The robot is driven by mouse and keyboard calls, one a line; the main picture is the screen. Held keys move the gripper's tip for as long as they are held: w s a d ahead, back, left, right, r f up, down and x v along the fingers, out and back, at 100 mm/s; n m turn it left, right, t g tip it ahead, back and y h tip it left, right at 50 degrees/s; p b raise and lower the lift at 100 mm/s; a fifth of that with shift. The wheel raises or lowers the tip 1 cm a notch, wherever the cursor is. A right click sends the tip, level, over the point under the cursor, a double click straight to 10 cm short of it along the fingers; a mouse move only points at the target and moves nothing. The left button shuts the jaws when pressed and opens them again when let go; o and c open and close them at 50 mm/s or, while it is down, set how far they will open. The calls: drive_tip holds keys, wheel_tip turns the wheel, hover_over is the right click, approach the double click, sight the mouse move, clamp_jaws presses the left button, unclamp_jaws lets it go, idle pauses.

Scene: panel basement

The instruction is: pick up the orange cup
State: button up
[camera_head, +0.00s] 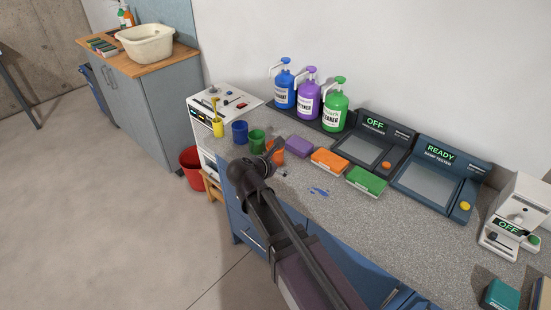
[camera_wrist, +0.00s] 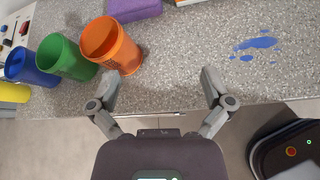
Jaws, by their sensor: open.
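The orange cup (camera_wrist: 114,47) stands on the grey speckled counter in the wrist view, up and left of my gripper (camera_wrist: 160,85). In the head view the orange cup (camera_head: 278,154) is partly hidden behind my arm's end. My gripper is open with nothing between its fingers. Its left fingertip is close to the lower edge of the cup; I cannot tell whether they touch. The right finger is over bare counter. In the head view my gripper (camera_head: 270,152) is small and dark beside the cup.
A green cup (camera_wrist: 66,58) and a blue cup (camera_wrist: 32,62) stand left of the orange one. A purple block (camera_head: 298,146) lies behind it. A blue spill (camera_head: 319,191) is on the counter (camera_head: 300,182). Pump bottles (camera_head: 334,106) stand at the wall. A red bucket (camera_head: 193,165) is on the floor.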

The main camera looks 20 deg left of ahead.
sight(275, 153)
drive_tip(key=s+a+r+n+t+y, duration=0.1)
drive_tip(key=s+a+n+t, duration=0.1)
drive_tip(key=a+n, duration=0.2)
drive_tip(key=a, duration=0.3)
drive_tip(key=shift+s+r+n+b, duration=0.15)
drive_tip(key=shift+s+n+b, duration=0.1)
drive_tip(key=shift+n+b, duration=0.05)
drive_tip(key=shift+w, duration=0.1)
drive_tip(key=b+x, duration=0.1)
drive_tip(key=x, duration=0.2)
drive_tip(key=b+x, duration=0.2)
drive_tip(key=x, duration=0.2)
drive_tip(key=shift+a+f, duration=0.15)
drive_tip(key=shift+f, duration=0.1)
drive_tip(key=shift+w+f, duration=0.15)
drive_tip(key=shift+w, duration=0.45)
drive_tip(key=shift+b+x, duration=1.2)
drive_tip(key=shift+x, duration=1.45)
drive_tip(key=shift+d, duration=0.2)
